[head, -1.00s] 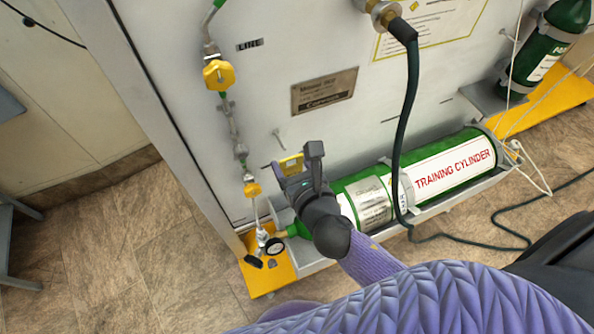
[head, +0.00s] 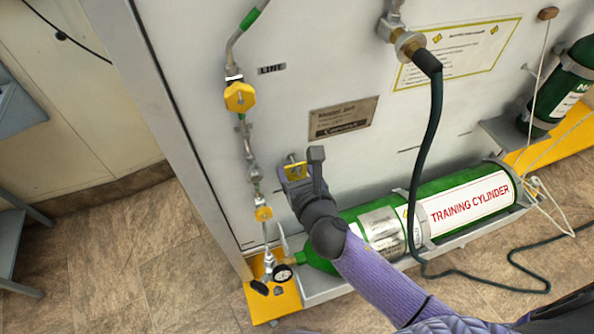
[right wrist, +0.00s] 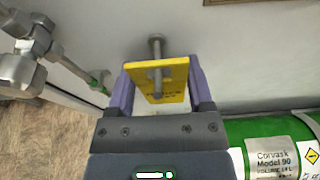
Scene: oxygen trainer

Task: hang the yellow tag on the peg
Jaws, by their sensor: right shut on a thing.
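The yellow tag (right wrist: 175,72) is held between the two fingers of my right gripper (right wrist: 157,82) in the right wrist view. It also shows in the head view (head: 296,170), close to the white panel. The metal peg (right wrist: 156,46) has a round head and shows above the tag's upper edge, with its shaft overlapping the tag's middle. I cannot tell whether the shaft passes through the tag's hole or only lines up with it. My right gripper (head: 303,172) in the head view is shut on the tag. My left gripper is not in view.
A green training cylinder (head: 440,208) lies in a tray below and right of my right gripper. A pipe with a yellow valve (head: 240,97) runs down the panel (head: 300,60) on the left. A dark hose (head: 430,140) hangs to the right.

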